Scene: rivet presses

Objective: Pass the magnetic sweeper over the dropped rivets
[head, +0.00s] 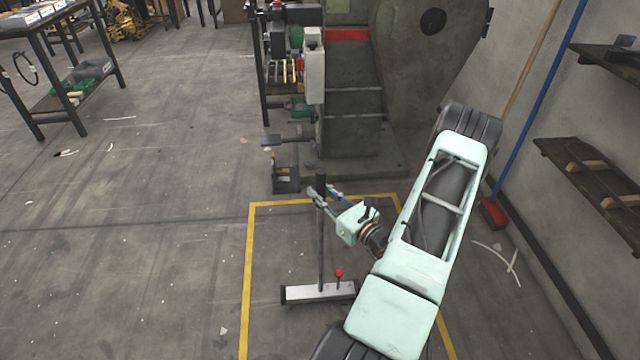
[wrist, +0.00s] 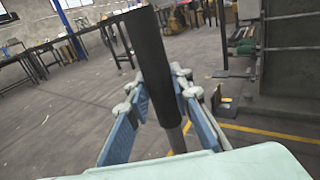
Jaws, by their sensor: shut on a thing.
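The magnetic sweeper (head: 318,291) has a wide pale head with dark ends, low at the floor inside the yellow floor marking. Its dark upright handle rises from the head. A small red knob (head: 339,273) stands on a thin rod at the head. My gripper (head: 318,190) is shut on the upper handle. In the wrist view the black handle grip (wrist: 150,55) stands between the blue-padded fingers of my gripper (wrist: 155,100), tilted slightly in the picture. I cannot make out the dropped rivets in either view. I cannot tell whether the head touches the floor.
The green rivet press (head: 350,110) stands behind the sweeper. A yellow line (head: 247,270) marks the floor. A red-headed broom (head: 494,213) and shelves (head: 590,170) are along the right wall. A workbench (head: 60,25) is at the far left. The left floor is largely clear.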

